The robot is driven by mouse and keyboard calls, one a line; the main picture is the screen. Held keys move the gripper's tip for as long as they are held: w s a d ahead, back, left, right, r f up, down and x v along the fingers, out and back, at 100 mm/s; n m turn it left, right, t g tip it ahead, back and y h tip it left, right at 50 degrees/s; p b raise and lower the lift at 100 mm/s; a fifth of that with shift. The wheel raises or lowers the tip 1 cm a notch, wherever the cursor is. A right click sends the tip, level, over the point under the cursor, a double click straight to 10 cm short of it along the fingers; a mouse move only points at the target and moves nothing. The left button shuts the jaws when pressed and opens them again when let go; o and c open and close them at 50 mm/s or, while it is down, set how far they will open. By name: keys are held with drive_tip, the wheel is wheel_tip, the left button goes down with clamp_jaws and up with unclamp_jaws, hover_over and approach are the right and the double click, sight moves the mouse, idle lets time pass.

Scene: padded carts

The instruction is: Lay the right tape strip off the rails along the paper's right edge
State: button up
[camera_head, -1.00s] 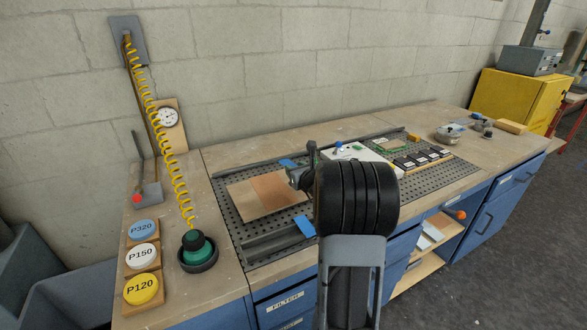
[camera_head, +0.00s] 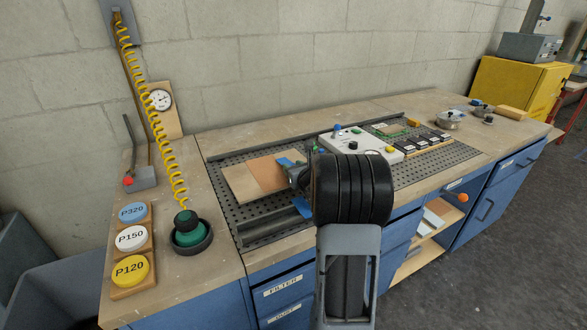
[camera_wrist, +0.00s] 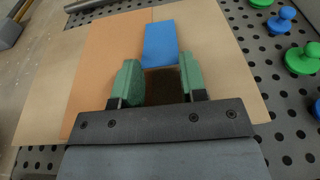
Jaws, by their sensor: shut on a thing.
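A blue tape strip (camera_wrist: 161,43) shows just beyond my gripper (camera_wrist: 160,82) in the wrist view, over the right edge of the orange-brown paper (camera_wrist: 107,55). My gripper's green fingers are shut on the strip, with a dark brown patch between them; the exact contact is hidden. In the head view the strip (camera_head: 287,162) shows beside my gripper (camera_head: 297,180), over the paper (camera_head: 266,172). I cannot tell whether it touches the paper. Another blue piece (camera_head: 303,207) shows by the near rail (camera_head: 262,228); whether it is part of the same strip is hidden.
The paper lies on a tan board (camera_head: 239,184) on a perforated plate (camera_head: 222,208). A white box (camera_head: 350,140) with knobs stands to the right. A green and black tool (camera_head: 190,233) with a yellow coiled hose and labelled discs (camera_head: 131,238) stand at the left.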

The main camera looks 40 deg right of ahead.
drive_tip(key=o, duration=1)
drive_tip(key=shift+c, duration=0.2)
drive_tip(key=shift+r, duration=0.25)
drive_tip(key=shift+o, duration=0.3)
drive_tip(key=o, duration=0.5)
drive_tip(key=shift+s, duration=0.1)
drive_tip(key=shift+b+v, duration=0.3)
drive_tip(key=shift+v, duration=1.65)
